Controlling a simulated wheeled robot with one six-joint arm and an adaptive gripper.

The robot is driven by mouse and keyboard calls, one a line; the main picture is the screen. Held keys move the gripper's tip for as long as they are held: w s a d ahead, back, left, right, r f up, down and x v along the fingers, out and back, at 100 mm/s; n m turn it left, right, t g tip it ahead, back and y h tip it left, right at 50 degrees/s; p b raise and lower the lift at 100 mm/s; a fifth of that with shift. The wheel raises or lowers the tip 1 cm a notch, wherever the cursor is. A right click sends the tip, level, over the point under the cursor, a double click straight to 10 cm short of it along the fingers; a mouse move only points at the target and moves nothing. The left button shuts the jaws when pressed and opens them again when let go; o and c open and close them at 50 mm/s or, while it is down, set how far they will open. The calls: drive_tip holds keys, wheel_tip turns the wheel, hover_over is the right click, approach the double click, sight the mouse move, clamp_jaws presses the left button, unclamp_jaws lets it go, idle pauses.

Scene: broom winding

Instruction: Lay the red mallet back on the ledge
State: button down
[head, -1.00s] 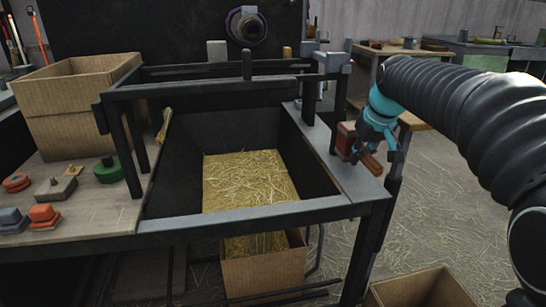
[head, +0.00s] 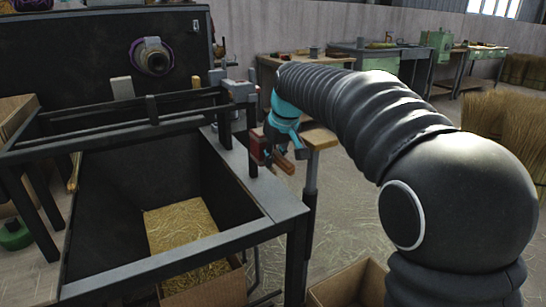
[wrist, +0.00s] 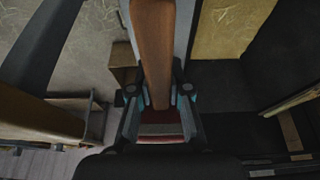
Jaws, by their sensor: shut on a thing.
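The red mallet (head: 257,147) is held in my gripper (head: 287,140) at the right side of the bench, by the outer edge of the ledge. Its wooden handle also shows in the wrist view (wrist: 155,50), running away from my fingers, with its red head (wrist: 160,120) close to the palm. My gripper is shut on it in the wrist view (wrist: 160,97). The ledge (head: 242,187) is the flat grey strip along the right side of the dark bin. I cannot tell whether the mallet touches it.
A dark frame (head: 120,140) with upright posts stands over the bin, with straw (head: 180,230) inside. A cardboard box (head: 350,285) stands on the floor at the front. Workbenches (head: 385,55) line the back wall. Straw-littered floor (head: 350,200) is open right of the bench.

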drive_tip(key=shift+f+b, duration=1.75)
drive_tip(key=shift+f, duration=2.05)
drive_tip(key=c, duration=1)
unclamp_jaws()
drive_tip(key=shift+c, duration=0.2)
